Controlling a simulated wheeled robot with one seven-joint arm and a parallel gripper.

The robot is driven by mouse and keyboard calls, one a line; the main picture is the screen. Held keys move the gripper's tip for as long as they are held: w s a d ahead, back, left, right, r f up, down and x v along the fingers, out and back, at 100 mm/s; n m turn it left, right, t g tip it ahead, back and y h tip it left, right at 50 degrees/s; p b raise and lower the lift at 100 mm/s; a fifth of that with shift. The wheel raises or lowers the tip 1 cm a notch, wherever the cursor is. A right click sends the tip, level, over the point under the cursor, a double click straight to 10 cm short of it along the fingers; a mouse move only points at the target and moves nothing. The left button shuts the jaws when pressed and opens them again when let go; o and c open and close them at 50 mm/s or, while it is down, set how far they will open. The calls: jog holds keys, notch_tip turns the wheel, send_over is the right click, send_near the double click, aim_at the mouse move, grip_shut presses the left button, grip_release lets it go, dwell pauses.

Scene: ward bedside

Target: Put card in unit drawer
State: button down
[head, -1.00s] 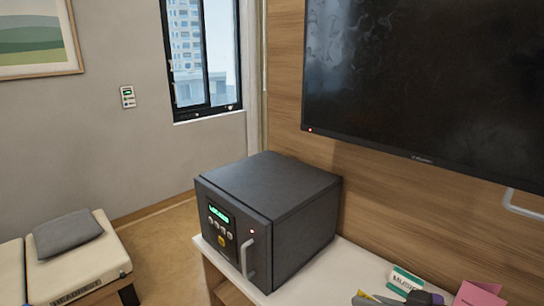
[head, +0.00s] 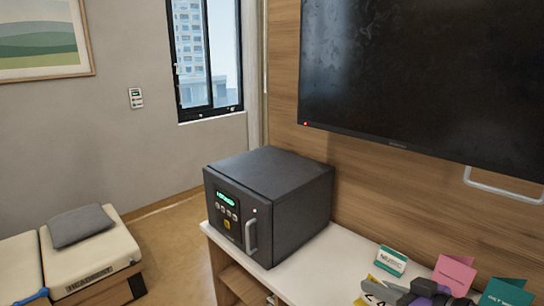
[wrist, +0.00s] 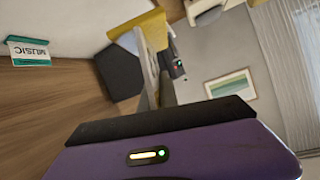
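My gripper (head: 395,293) is at the bottom right of the head view, above the front of the unit. Its fingers look shut on a yellow card (head: 370,299), which is partly cut off by the frame edge. In the wrist view the yellow card (wrist: 140,26) sits at the fingertips, partly hidden behind a grey finger. The unit (head: 338,262) has a white top and a wooden body with an open compartment (head: 240,284) at its left end. No drawer can be clearly made out.
A dark safe (head: 285,195) with a front handle stands on the unit. A MUSIC card (head: 391,262), a pink card (head: 454,275) and a teal card (head: 507,292) stand to the right. A television (head: 420,80) hangs above.

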jog(key=s+d+f+m+t+h, duration=0.1)
jog(key=d+f+m+h, duration=0.15)
jog(key=f, duration=0.35)
jog(key=d+f+m+t+h, duration=0.1)
jog(key=d+f+m+h, duration=0.15)
jog(key=f+h, duration=0.2)
jog(key=s+a+f+m+h, duration=0.1)
jog(key=s+a+f, duration=0.2)
jog(key=s+f, duration=0.35)
jog(key=s+a+f+m, duration=0.1)
jog(key=s+a+f, duration=0.3)
jog(key=s+f, duration=0.3)
notch_tip(320, 180, up, 5)
jog(key=p, duration=0.5)
notch_tip(320, 180, down, 6)
jog(key=b, duration=0.5)
notch_tip(320, 180, up, 7)
jog(key=p, duration=0.6)
notch_tip(320, 180, down, 7)
jog(key=b, duration=0.6)
jog(key=shift+w+d+f+t, duration=0.2)
jog(key=shift+w+t, duration=0.1)
